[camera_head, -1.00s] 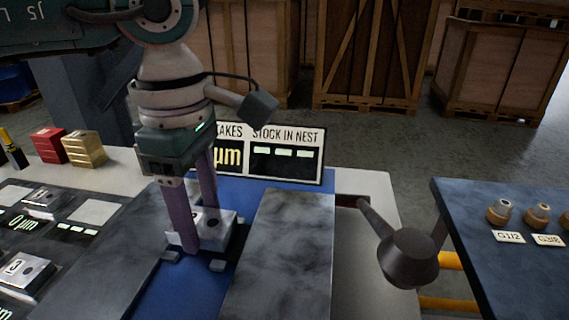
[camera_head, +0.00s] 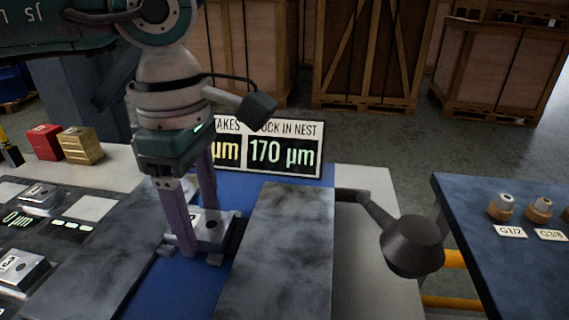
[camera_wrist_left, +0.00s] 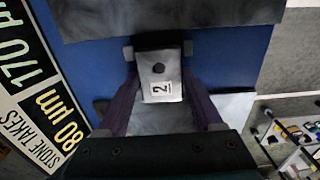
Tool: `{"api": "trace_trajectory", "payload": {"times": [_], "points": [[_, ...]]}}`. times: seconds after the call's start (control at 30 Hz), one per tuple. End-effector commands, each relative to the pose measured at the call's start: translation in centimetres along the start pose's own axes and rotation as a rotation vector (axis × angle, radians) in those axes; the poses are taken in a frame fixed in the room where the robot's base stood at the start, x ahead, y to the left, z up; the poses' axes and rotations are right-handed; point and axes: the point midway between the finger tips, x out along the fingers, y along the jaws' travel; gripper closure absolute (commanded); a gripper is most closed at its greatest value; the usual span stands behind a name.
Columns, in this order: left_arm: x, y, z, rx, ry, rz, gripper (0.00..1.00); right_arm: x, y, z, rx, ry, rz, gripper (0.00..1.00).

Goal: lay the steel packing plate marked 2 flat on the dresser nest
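The steel packing plate marked 2 (camera_head: 222,224) lies between two long dark slabs, at the dresser nest, whose small dark corner stops (camera_head: 215,259) show beside it. In the left wrist view the plate (camera_wrist_left: 162,68) shows its 2 label and a dark round hole, and it looks flat. My left gripper (camera_head: 200,232) points down with one purple finger on each side of the plate, both tips against its edges. My left gripper (camera_wrist_left: 160,80) is shut on it. The plate's underside is hidden. My right gripper is not in view.
The display board (camera_head: 268,148) behind reads 170 µm under stock in nest. Other plates (camera_head: 22,268) lie on the left panel. A dark rounded head on an arm (camera_head: 411,246) stands right of the right slab (camera_head: 280,250). A blue table (camera_head: 490,270) is farther right.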

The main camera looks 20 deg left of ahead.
Motion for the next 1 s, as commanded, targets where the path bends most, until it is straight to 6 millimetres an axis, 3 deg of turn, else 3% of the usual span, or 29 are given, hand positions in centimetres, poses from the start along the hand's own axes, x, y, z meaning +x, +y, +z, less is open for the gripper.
{"api": "trace_trajectory", "payload": {"times": [0.03,0.23,0.57,1.0], "points": [[-0.1,0.0,0.0,0.0,0.0,0.0,0.26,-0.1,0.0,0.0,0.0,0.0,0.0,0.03],[0.0,0.0,0.0,0.0,0.001,0.0,0.03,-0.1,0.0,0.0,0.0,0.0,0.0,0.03],[-0.5,0.0,0.0,0.0,0.001,-0.001,0.03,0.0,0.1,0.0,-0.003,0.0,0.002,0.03],[-8.4,0.1,0.0,0.0,-0.001,0.003,0.03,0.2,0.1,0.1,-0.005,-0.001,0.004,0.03]]}}
